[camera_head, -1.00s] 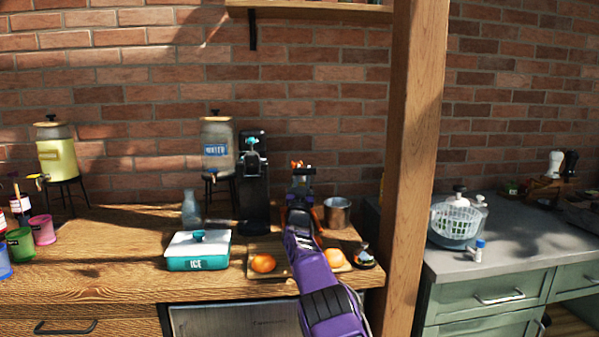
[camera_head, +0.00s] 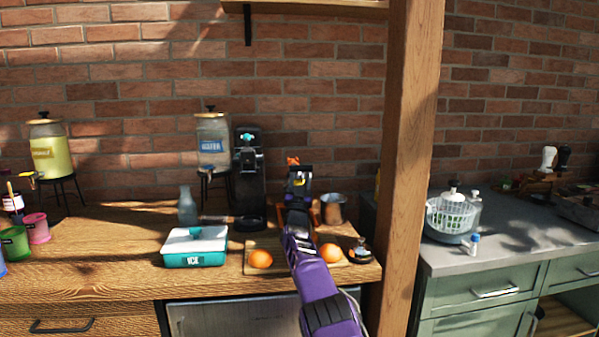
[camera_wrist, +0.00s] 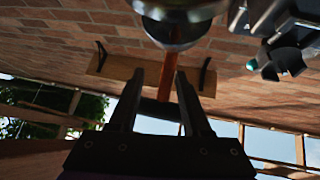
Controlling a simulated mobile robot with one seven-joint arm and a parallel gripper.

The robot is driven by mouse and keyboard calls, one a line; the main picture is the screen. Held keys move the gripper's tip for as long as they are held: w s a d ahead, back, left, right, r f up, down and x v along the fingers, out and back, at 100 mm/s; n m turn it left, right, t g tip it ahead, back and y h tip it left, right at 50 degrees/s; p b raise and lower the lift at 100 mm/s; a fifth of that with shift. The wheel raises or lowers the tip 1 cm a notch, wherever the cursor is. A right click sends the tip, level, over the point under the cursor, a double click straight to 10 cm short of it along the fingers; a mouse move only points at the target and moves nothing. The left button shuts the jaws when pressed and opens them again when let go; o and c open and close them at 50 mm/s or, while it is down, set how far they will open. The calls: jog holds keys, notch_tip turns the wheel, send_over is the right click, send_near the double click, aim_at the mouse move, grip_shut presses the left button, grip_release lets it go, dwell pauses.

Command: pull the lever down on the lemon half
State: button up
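An orange-coloured press (camera_head: 293,160) shows only in parts behind my purple arm in the head view. In the wrist view a silver rounded part (camera_wrist: 185,12) hangs at the top, and a reddish-brown rod (camera_wrist: 167,72), which looks like the lever, runs down from it. My gripper (camera_wrist: 160,72) has its two dark fingers apart, with the rod between their tips in the picture and gaps on both sides. I cannot tell whether they touch. My gripper (camera_head: 299,178) covers most of the press in the head view. I cannot make out the lemon half.
A black machine (camera_head: 249,185) stands close left of my gripper, and a metal cup (camera_head: 333,208) stands right. Oranges (camera_head: 261,259) lie on a board (camera_head: 285,268) in front. A teal ice box (camera_head: 196,260) is left; a wooden post (camera_head: 405,150) rises at right.

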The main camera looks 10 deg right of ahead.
jog(key=shift+s+a+r, duration=0.1)
jog(key=shift+a+r, duration=0.1)
jog(key=shift+f, duration=0.1)
jog(key=shift+s+f, duration=0.3)
jog(key=shift+s, duration=0.15)
jog(key=s+a, duration=0.3)
jog(key=s, duration=0.8)
jog(key=shift+s+p, duration=0.3)
jog(key=shift+p, duration=0.15)
